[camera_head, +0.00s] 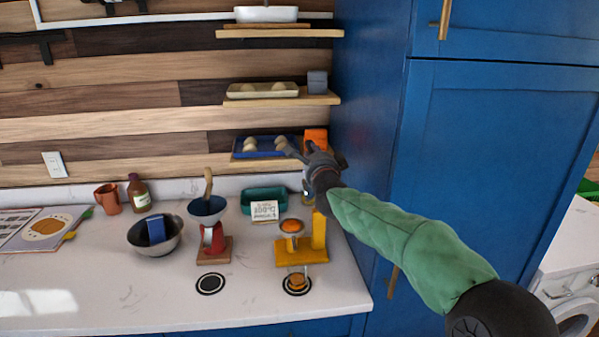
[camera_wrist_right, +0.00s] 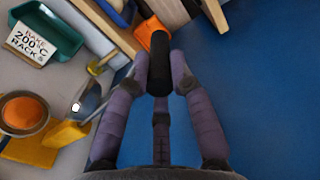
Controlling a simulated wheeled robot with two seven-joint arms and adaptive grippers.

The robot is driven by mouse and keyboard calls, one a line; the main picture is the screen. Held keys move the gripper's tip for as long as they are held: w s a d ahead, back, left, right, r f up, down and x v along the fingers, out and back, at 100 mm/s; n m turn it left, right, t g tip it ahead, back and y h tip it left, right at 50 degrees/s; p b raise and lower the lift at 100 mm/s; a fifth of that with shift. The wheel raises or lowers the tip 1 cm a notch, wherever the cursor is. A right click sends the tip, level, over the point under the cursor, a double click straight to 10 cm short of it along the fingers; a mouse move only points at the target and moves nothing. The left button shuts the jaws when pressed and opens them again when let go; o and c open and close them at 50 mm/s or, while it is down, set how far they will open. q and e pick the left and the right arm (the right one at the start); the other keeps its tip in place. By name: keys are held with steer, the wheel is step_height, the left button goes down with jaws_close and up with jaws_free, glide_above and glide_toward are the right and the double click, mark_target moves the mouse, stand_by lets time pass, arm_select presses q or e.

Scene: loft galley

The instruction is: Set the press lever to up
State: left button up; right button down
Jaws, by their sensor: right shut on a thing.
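The yellow press (camera_head: 319,232) stands at the right end of the counter, with an orange piece (camera_head: 291,226) in its cup. It also shows at the lower left of the right wrist view (camera_wrist_right: 66,134). My right gripper (camera_head: 312,158) is above and behind the press, beside the blue cabinet. In the right wrist view its fingers (camera_wrist_right: 160,72) are shut around a black cylindrical grip (camera_wrist_right: 159,62), which looks like the press lever's handle. Where the handle joins the press is not clear, and in the head view my gripper hides it. My left gripper is out of view.
The tall blue cabinet (camera_head: 480,150) is close on the right. Shelves with a blue tray (camera_head: 240,153) and an orange box (camera_head: 316,136) are just behind my gripper. A red-based device (camera_head: 213,240), metal bowl (camera_head: 172,243) and teal dish (camera_head: 250,195) stand left. A glass (camera_head: 297,281) stands in front.

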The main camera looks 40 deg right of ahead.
steer(key=shift+s+d+r+m+b, duration=0.1)
steer(key=shift+s+d+m+b, duration=0.25)
steer(key=shift+d+b, duration=0.2)
steer(key=shift+s+d+m+b, duration=0.35)
steer(key=shift+d+b, duration=0.05)
steer(key=shift+d, duration=0.2)
steer(key=c, duration=1.1)
jaws_free()
steer(key=v, duration=1.2)
